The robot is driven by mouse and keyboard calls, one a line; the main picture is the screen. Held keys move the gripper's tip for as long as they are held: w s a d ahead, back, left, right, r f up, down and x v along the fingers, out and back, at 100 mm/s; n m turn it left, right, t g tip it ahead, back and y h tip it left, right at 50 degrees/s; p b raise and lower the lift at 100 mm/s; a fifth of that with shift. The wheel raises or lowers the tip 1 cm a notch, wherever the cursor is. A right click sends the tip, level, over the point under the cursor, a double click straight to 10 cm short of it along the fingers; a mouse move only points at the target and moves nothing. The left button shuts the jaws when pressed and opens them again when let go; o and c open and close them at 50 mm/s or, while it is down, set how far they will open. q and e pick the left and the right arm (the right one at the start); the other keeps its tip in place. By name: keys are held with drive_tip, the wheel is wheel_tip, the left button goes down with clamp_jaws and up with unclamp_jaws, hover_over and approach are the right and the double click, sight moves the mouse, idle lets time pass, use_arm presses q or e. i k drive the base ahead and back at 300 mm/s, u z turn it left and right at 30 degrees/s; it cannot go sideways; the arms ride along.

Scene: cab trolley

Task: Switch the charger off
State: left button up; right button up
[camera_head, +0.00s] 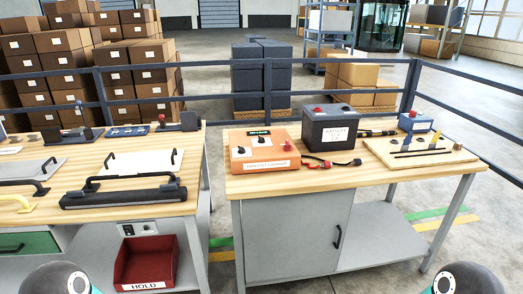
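The charger (257,166) is an orange box with a white label on its front, on the left part of the right wooden workbench (345,183). Only dark rounded parts of my two arms show at the bottom corners; both grippers are out of view.
Red and black clamp leads (332,163) lie in front of the battery. A board with tools (420,155) lies at the right. The left bench (135,216) holds plates and handles, with a red HOLD bin (146,264) below. A gap separates the benches; a railing (267,95) runs behind.

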sight(288, 148)
drive_tip(key=z, duration=0.25)
drive_tip(key=i, duration=1.4)
drive_tip(key=u, duration=0.5)
